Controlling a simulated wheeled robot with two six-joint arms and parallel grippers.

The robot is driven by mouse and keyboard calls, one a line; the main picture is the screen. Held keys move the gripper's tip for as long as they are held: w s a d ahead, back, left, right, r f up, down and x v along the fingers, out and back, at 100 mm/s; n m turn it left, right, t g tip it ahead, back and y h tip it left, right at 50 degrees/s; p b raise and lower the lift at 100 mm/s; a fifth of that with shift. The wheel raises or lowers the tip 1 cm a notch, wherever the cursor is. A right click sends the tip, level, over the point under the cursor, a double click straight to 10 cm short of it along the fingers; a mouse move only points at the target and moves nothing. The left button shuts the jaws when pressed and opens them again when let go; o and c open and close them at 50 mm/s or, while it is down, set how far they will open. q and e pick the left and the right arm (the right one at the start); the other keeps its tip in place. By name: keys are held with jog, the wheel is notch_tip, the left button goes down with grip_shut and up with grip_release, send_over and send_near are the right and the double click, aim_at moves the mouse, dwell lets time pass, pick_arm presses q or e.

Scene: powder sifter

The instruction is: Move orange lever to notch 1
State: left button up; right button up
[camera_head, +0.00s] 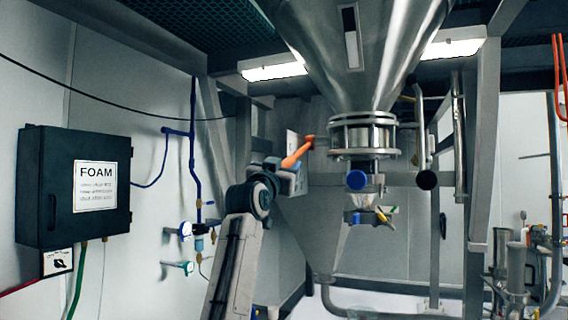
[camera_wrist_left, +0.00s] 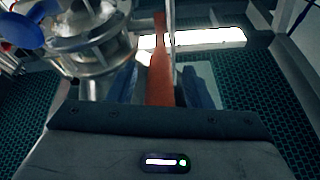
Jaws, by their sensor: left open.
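The orange lever (camera_head: 297,155) sticks out to the left and slightly down from the metal valve collar (camera_head: 364,136) under the big funnel. In the left wrist view the lever (camera_wrist_left: 160,78) runs up the picture between my two blue-grey fingers. My left gripper (camera_head: 287,169) is at the lever's outer end, just below it in the head view. In the left wrist view my left gripper (camera_wrist_left: 162,86) is open, with a finger on each side of the lever. I cannot tell whether either finger touches it. Notch marks are not readable. My right gripper does not show.
The steel funnel (camera_head: 352,50) hangs above the collar. A black FOAM box (camera_head: 74,185) is on the left wall. A steel post (camera_head: 486,150) stands at right.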

pick_arm(q)
jog(key=shift+c, duration=0.5)
grip_shut()
notch_tip(320, 180, down, 6)
jog(key=w+t+h+b, duration=0.1)
jog(key=w+t+b, duration=0.1)
jog(key=b, duration=0.5)
jog(key=shift+w+d+r+b, duration=0.25)
jog(key=shift+d+b, duration=0.1)
jog(key=shift+d, duration=0.1)
jog(key=shift+t, duration=0.3)
jog(key=shift+o, duration=0.5)
grip_release()
